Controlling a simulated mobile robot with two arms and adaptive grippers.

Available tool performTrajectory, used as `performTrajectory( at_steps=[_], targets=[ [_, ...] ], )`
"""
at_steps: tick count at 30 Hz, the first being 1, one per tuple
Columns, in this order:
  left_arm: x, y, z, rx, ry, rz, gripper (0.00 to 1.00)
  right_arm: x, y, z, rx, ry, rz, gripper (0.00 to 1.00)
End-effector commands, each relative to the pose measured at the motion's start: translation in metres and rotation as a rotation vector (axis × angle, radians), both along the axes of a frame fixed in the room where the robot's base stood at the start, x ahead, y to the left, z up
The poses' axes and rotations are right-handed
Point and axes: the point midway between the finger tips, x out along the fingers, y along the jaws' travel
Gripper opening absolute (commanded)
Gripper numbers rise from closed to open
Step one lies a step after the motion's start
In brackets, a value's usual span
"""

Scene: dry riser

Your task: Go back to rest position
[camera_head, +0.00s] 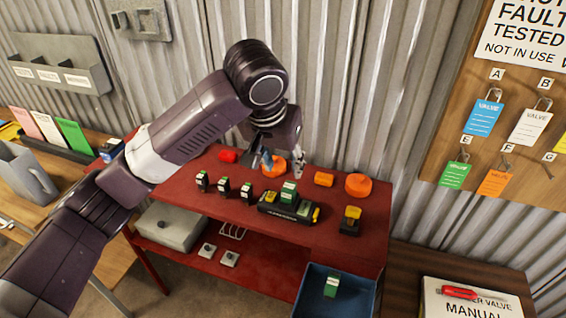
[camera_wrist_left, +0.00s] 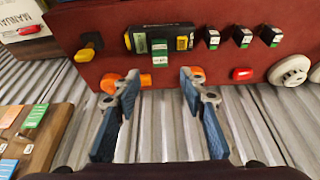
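My left arm reaches in from the left in the head view. Its left gripper (camera_head: 283,162) is over the back part of the red table (camera_head: 215,185), near an orange round piece (camera_head: 274,168). In the left wrist view the left gripper (camera_wrist_left: 160,95) has its two blue-and-grey fingers spread apart with nothing between them. The table's back edge and the corrugated wall show behind the fingers. My right gripper is not in view.
A black charger-like block (camera_head: 290,207) and several small black-and-green blocks stand on the table. A blue bin (camera_head: 312,290) holding a green-and-white block is at the front right. A tag board (camera_head: 455,130) hangs at right; a manual (camera_head: 470,300) lies below.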

Motion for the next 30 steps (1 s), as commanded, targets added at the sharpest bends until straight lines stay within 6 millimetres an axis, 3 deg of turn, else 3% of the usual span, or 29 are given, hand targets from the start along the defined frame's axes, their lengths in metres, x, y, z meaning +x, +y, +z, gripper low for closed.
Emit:
performTrajectory(
  at_steps=[5,8,15,20,26,30],
  targets=[
    [0.000,0.000,-0.001,-0.001,0.001,-0.002,0.39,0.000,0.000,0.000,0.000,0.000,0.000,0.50],
    [-0.004,-0.004,-0.012,-0.014,0.008,-0.016,0.39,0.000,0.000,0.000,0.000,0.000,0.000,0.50],
    [-0.036,-0.020,-0.079,-0.114,0.032,-0.100,0.39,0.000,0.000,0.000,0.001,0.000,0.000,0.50],
    [-0.063,-0.021,-0.124,-0.189,0.031,-0.119,0.39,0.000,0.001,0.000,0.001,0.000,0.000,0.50],
    [-0.100,-0.003,-0.174,-0.247,0.021,-0.087,0.39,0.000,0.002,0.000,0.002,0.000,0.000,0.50],
    [-0.130,0.022,-0.206,-0.251,0.016,-0.037,0.39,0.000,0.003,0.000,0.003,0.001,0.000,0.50]
  ],
)
